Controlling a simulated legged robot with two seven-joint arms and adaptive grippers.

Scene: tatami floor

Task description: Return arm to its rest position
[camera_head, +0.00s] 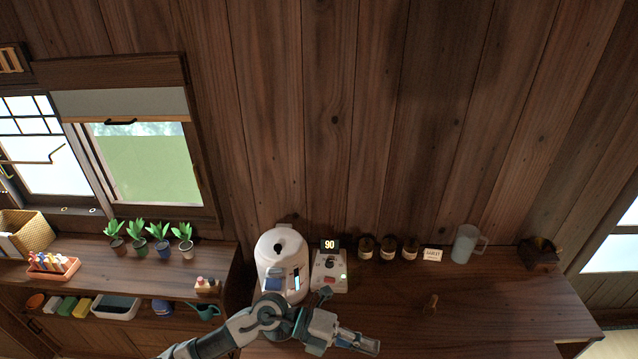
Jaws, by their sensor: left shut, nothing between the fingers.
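My left arm comes in from the bottom left and reaches right, over the front of the wooden counter (480,312). My left gripper (368,346) is at the arm's right end, low in the view. Its fingers are shut with nothing between them. It is in front of the white rounded appliance (282,250) and the small device with a display reading 90 (329,270), which the arm partly covers at the bottom. My right gripper is not in view.
Brown jars (388,247), a small label card (432,254), a pale mug (465,244) and a dark wooden box (540,253) line the counter's back. Potted plants (160,239) stand on the left shelf. The counter's right front is clear.

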